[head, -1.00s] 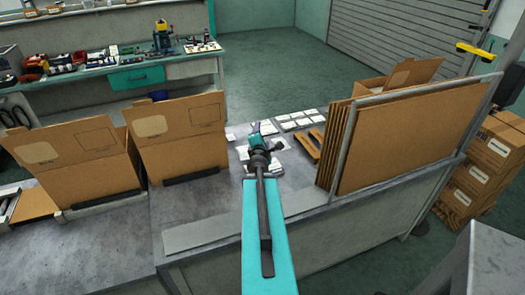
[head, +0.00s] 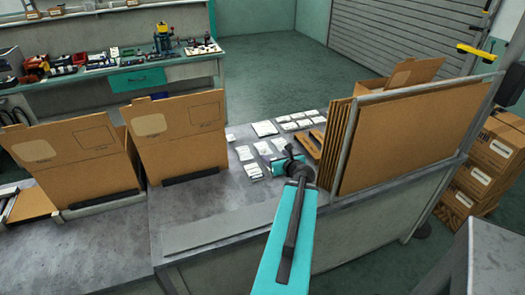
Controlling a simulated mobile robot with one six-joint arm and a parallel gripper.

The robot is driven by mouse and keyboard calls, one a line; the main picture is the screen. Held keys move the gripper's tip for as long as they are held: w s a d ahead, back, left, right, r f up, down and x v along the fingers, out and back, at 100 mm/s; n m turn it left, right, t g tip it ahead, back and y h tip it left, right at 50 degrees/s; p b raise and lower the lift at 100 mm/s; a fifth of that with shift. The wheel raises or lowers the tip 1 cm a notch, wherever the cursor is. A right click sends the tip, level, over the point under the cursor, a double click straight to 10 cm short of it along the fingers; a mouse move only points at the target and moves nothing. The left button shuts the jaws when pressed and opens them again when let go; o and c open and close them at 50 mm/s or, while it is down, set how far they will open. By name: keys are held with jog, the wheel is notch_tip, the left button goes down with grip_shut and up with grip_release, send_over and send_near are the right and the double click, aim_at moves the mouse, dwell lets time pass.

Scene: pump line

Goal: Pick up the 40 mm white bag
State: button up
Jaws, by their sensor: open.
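Several small white bags lie flat on the grey bench, some in a loose group (head: 244,153) left of my gripper and others in rows (head: 290,126) beyond it. Their labels are too small to read, so I cannot tell which is the 40 mm white bag. My gripper (head: 289,154) is at the end of my teal arm, over or close to the right side of the loose group. It is open, with no bag visible in it. The arm's end hides part of the bench and perhaps some bags; the height above the bench is unclear.
A metal rack of upright cardboard sheets (head: 410,125) stands close on the right. Two open cardboard boxes (head: 180,145) (head: 75,165) stand on the left. The bench front (head: 205,200) is clear.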

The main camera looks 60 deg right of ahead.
aim_at(265, 149)
jog(key=shift+d, duration=0.1)
dwell(0.3)
jog(key=shift+p+x, duration=0.8)
jog(key=shift+x, duration=2.7)
jog(key=shift+w+d+f, duration=0.35)
jog(key=shift+w, duration=0.25)
jog(key=shift+d, duration=0.1)
jog(key=shift+p+x, duration=1.25)
jog(key=shift+x, duration=1.25)
jog(key=shift+f, duration=0.1)
jog(key=c, duration=1.2)
